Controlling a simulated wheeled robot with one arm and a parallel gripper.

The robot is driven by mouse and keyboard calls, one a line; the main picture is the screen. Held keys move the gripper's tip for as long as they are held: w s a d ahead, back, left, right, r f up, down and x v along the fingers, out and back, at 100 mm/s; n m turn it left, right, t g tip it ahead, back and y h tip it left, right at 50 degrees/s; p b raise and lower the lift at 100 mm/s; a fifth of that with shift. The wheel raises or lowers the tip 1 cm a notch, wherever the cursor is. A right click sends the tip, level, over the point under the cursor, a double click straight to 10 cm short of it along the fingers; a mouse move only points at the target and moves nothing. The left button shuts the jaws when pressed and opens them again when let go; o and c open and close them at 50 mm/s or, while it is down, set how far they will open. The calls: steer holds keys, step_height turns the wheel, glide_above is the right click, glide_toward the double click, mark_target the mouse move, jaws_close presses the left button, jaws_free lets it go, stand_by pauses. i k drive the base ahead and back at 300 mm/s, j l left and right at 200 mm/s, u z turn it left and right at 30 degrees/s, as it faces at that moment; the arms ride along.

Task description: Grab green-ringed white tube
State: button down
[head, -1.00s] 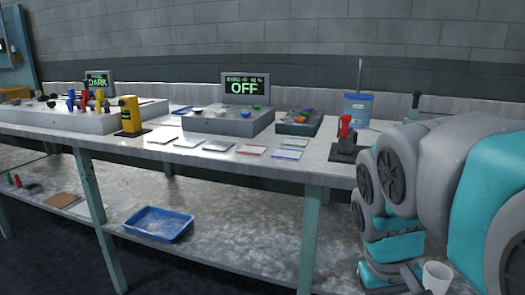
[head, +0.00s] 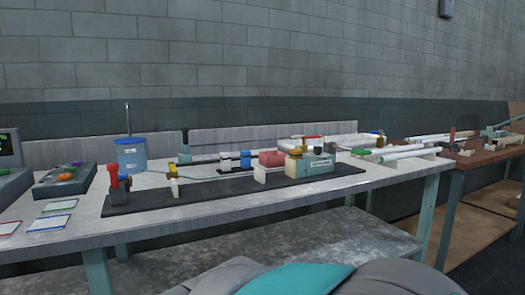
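Two white tubes (head: 402,154) lie side by side near the right end of the grey workbench. A small green patch shows near their left ends, but it is too small to tell whether it is a ring or which tube carries it. More white tubes (head: 430,138) lie farther right on a brown table. My gripper is out of view; only a grey and teal part of my arm shows at the bottom edge.
A long black base (head: 225,190) with a beige and green device (head: 311,160) runs along the grey workbench (head: 240,212). A blue tub (head: 130,155) and a red-handled clamp (head: 116,188) stand at left. The brown table (head: 470,158) adjoins at right.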

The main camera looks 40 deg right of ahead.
mark_target(378, 160)
steer(key=z, duration=2.45)
